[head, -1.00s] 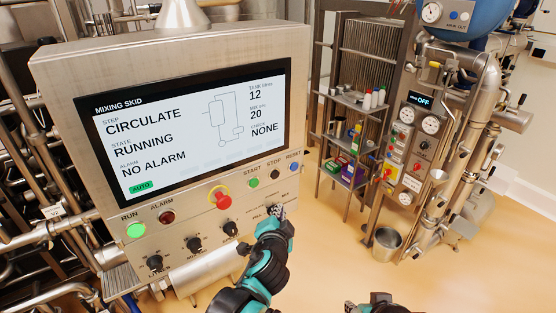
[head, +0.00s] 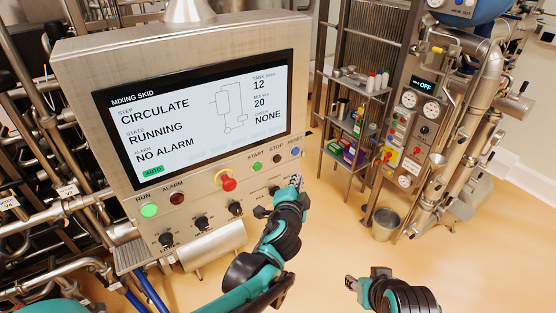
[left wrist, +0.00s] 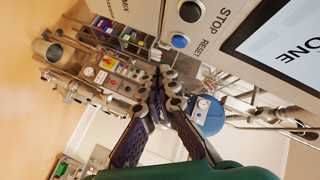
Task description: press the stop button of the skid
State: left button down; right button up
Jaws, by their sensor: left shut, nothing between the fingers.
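The mixing skid's panel (head: 200,225) stands at the left in the head view. Its black stop button (head: 276,159) sits between the green start button (head: 257,167) and the blue reset button (head: 295,152). In the left wrist view the stop button (left wrist: 190,11) is at the top edge, with the blue reset button (left wrist: 180,40) below it. My left gripper (head: 296,180) is shut and empty, below the reset button in the head view and apart from the buttons. Its fingertips (left wrist: 165,73) show in the left wrist view. My right gripper (head: 352,283) is low, away from the panel; its finger state is unclear.
A red emergency knob (head: 228,184) and black dials (head: 201,223) are also on the panel. The screen (head: 200,125) reads CIRCULATE, RUNNING, NO ALARM. A shelf rack (head: 350,125), pipework and a bucket (head: 386,224) stand right. Floor between is open.

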aim_at(277, 159)
pick_arm(q)
jog(key=w+a, duration=0.4)
jog(key=w, duration=0.1)
jog(key=shift+w, duration=0.4)
jog(key=shift+w+a+b, duration=0.1)
jog(key=shift+a+b, duration=0.05)
jog(key=shift+b, duration=0.2)
dwell(0.9)
jog(key=shift+w+a, duration=0.2)
jog(key=shift+w+a, duration=0.2)
jog(key=shift+w, duration=0.1)
dwell(0.8)
jog(key=shift+s+d, duration=0.45)
jog(key=shift+s, duration=0.2)
dwell(0.3)
